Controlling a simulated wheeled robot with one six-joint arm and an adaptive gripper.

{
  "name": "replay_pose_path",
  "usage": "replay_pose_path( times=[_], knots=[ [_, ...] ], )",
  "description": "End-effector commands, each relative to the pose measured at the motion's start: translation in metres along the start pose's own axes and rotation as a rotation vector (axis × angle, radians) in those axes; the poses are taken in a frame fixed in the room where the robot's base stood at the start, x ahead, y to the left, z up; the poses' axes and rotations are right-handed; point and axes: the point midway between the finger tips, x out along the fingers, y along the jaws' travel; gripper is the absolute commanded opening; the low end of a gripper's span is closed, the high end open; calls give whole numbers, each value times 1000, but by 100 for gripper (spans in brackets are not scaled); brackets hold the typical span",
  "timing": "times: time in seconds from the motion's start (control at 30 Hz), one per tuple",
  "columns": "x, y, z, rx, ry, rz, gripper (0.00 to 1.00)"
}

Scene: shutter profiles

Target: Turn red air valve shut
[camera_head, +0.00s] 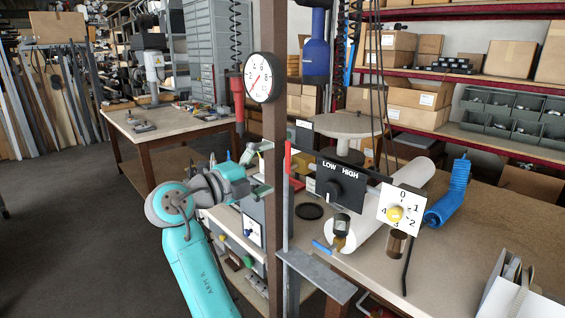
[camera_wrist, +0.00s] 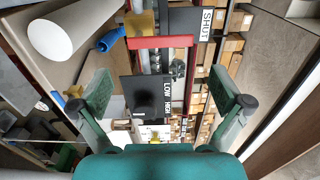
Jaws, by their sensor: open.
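The red air valve handle (camera_head: 287,158) stands upright just right of the brown post in the head view, beside a brass body (camera_head: 303,164). In the wrist view the red handle (camera_wrist: 163,42) lies across the picture beyond my fingertips, below a black plate marked SHUT (camera_wrist: 213,20). My gripper (camera_head: 264,168) is at the post, left of the handle. In the wrist view my gripper (camera_wrist: 163,88) is open and empty, its two fingers spread wide. I see no contact with the handle. Part of the brass body is hidden by the handle.
A black LOW/HIGH switch box (camera_head: 340,186) and a numbered dial plate (camera_head: 401,207) sit right of the handle. The brown post (camera_head: 274,80) carries a round gauge (camera_head: 263,77). A blue lever (camera_head: 322,247) hangs below.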

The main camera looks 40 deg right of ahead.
Motion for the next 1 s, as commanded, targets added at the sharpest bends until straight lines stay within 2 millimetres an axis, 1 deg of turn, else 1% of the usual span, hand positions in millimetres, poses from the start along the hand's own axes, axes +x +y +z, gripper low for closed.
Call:
replay_pose_path(
  times=[0.03,0.1,0.2,0.3,0.47,0.93,1.0],
  knots=[
    [-11,0,1,0,-4,1,100],
    [-22,0,1,0,-3,0,100],
    [-34,0,1,0,-2,1,100],
    [-41,0,0,0,-1,0,100],
    [-45,0,0,0,0,0,100],
    [-45,0,0,-1,-1,0,100],
    [-45,4,1,-13,-7,-2,100]
  ],
)
